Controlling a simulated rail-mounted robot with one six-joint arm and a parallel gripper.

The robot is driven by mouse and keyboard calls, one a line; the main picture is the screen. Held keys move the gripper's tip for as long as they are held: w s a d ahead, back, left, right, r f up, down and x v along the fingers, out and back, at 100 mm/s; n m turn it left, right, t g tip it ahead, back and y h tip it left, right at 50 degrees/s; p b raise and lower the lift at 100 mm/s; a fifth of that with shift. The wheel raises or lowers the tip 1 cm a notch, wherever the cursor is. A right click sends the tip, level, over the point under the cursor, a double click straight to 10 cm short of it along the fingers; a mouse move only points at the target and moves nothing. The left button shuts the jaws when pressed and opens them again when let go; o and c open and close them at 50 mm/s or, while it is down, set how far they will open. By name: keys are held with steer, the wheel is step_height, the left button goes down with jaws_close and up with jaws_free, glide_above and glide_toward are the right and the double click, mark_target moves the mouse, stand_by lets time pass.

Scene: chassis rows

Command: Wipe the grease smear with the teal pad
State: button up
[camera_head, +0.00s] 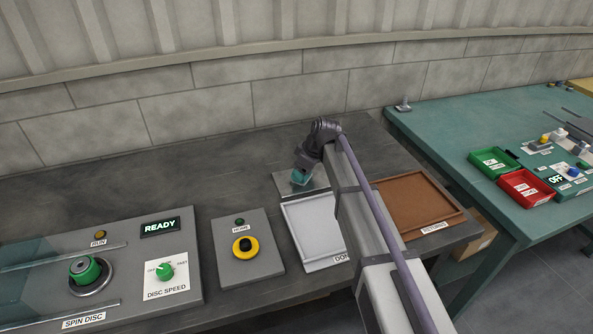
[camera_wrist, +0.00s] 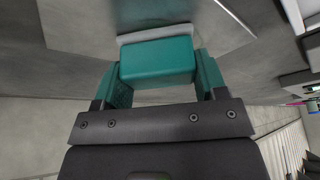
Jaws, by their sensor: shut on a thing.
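My gripper (camera_wrist: 157,72) is shut on the teal pad (camera_wrist: 157,60), with a finger on each side of it. A pale grey layer shows along the pad's far edge in the wrist view. In the head view the teal pad (camera_head: 301,177) is over a grey metal plate (camera_head: 284,182) on the dark bench. The plate also shows in the wrist view (camera_wrist: 222,25). I cannot tell whether the pad touches the plate. I cannot make out the grease smear; the pad or my arm may hide it.
A white tray (camera_head: 288,215) and a brown tray (camera_head: 452,203) lie at the front, partly behind my arm. A panel with a yellow-ringed button (camera_head: 244,247) and the spin disc console (camera_head: 130,262), reading READY, stand to the left. The back-left bench is clear.

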steer(key=shift+w+d, duration=0.25)
steer(key=shift+d, duration=0.3)
steer(key=shift+w+d, duration=0.25)
steer(key=shift+d, duration=0.25)
steer(key=shift+s+d, duration=0.1)
steer(key=shift+s, duration=0.1)
steer(key=shift+s+a, duration=0.25)
steer(key=shift+a, duration=0.4)
steer(key=shift+s+a, duration=0.25)
steer(key=shift+a, duration=0.35)
steer(key=shift+s+a, duration=0.25)
steer(key=shift+a, duration=0.4)
steer(key=shift+s+a, duration=0.4)
steer(key=shift+a, duration=0.45)
steer(key=shift+s+a, duration=0.4)
steer(key=shift+a, duration=0.4)
steer(key=shift+r, duration=0.1)
steer(key=shift+a, duration=0.1)
steer(key=shift+w+d, duration=0.5)
steer(key=shift+d, duration=0.7)
steer(key=shift+w+d, duration=0.55)
steer(key=shift+d, duration=0.7)
steer(key=shift+w+d, duration=0.5)
steer(key=shift+d, duration=0.7)
